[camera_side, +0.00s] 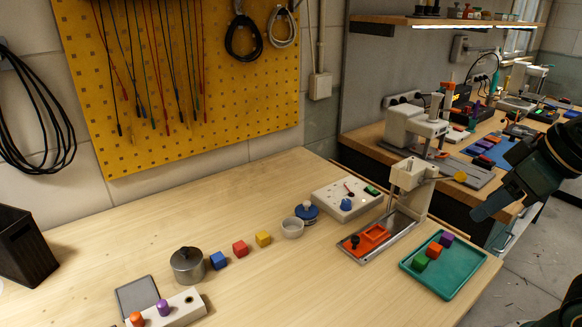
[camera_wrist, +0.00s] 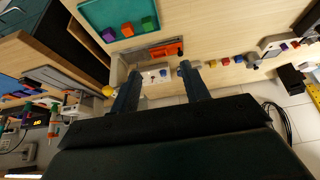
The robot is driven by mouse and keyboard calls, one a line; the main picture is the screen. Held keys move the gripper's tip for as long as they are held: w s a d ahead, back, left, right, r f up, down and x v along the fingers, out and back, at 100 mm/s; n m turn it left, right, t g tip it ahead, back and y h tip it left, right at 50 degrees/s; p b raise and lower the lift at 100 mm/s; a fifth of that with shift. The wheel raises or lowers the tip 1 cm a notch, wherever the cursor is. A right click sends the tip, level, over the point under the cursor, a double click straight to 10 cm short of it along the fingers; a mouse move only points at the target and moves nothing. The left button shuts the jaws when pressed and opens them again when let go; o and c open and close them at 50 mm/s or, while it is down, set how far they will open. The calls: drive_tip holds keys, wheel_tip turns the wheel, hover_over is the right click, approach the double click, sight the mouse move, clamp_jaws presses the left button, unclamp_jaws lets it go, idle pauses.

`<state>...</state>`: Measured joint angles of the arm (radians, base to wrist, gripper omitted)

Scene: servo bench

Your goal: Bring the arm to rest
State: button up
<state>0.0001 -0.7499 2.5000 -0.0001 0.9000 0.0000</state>
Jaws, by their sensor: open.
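My gripper (camera_side: 484,209) is at the right of the side view, raised near the right end of the bench and apart from the teal tray. In the wrist view my gripper (camera_wrist: 160,70) shows two dark fingers spread apart with nothing held between them. The teal tray (camera_side: 463,283) holds a green cube (camera_side: 420,260), an orange-red cube (camera_side: 434,250) and a purple cube (camera_side: 446,239). It also shows at the top of the wrist view (camera_wrist: 92,14).
A press fixture (camera_side: 411,176) with an orange nest (camera_side: 367,240) stands left of the tray. The front middle of the bench is clear.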

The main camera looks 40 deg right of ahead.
drive_tip(key=o, duration=0.7)
drive_tip(key=shift+w+r, duration=0.1)
drive_tip(key=o, duration=0.4)
drive_tip(key=shift+w+r, duration=0.15)
drive_tip(key=shift+w, duration=0.05)
drive_tip(key=shift+c, duration=0.2)
drive_tip(key=shift+o, duration=0.6)
drive_tip(key=w+d+r+m+g, duration=0.1)
drive_tip(key=w+r+m, duration=0.4)
drive_tip(key=w, duration=0.4)
drive_tip(key=shift+w+d+r+g, duration=0.15)
drive_tip(key=shift+w+r+g, duration=0.05)
drive_tip(key=shift+w+g, duration=0.1)
drive_tip(key=w+d+f+m+g, duration=0.2)
drive_tip(key=w+m, duration=0.4)
drive_tip(key=w, duration=0.7)
drive_tip(key=w+d+f+m+g, duration=0.2)
drive_tip(key=w+d+f+m, duration=0.2)
drive_tip(key=w, duration=0.9)
drive_tip(key=d+m, duration=0.1)
drive_tip(key=m, duration=0.2)
drive_tip(key=shift+d+f, duration=0.2)
drive_tip(key=shift+f, duration=0.1)
drive_tip(key=shift+f, duration=0.1)
wheel_tip(320, 180, down, 10)
